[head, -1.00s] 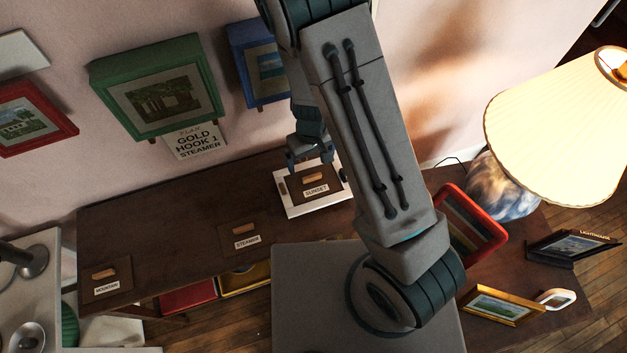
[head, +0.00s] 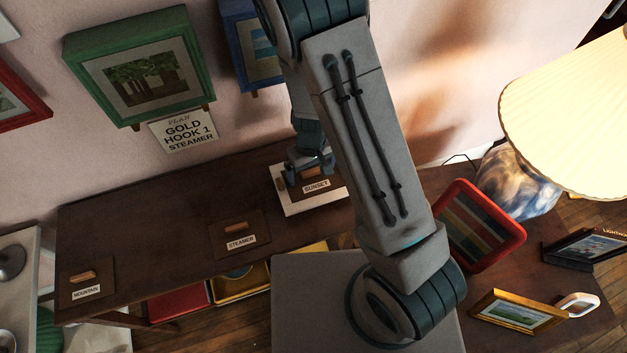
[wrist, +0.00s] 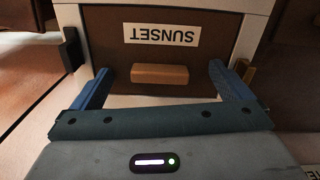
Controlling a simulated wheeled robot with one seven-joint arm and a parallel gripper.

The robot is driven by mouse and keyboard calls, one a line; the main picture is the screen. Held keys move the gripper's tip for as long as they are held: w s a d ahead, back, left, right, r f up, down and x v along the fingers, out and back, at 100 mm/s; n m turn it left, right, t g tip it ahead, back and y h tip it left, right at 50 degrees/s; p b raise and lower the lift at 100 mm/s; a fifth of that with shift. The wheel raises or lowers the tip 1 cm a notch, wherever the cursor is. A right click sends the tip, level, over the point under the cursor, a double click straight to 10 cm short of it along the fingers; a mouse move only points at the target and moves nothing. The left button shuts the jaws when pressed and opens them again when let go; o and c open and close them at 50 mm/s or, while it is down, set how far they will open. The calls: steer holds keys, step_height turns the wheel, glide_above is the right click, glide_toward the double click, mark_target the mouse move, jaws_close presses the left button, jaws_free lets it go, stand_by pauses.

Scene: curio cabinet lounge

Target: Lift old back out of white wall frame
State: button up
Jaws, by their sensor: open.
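The white wall frame (head: 291,206) lies on the dark wooden bench, partly hidden by my arm in the head view. Its brown back (wrist: 208,71) bears a label reading SUNSET and a small wooden handle (wrist: 160,74); the back sits inside the white rim in the wrist view. My gripper (wrist: 160,80) is open, with one blue finger on each side of the handle and gaps between. In the head view my gripper (head: 311,172) is over the frame. Whether the fingertips touch the back cannot be told.
Two more brown backs, STEAMER (head: 239,233) and MOUNTAIN (head: 86,283), lie on the bench (head: 160,215). Green (head: 140,65) and blue frames hang behind. A red frame (head: 477,225) and a lamp (head: 570,120) stand right. Free bench lies between the backs.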

mark_target(312, 170)
steer(key=c, duration=1.5)
steer(key=shift+o, duration=0.2)
steer(key=shift+r+p, duration=0.6)
steer(key=shift+r, duration=0.15)
steer(key=shift+r+p, duration=1.35)
steer(key=shift+r, duration=0.4)
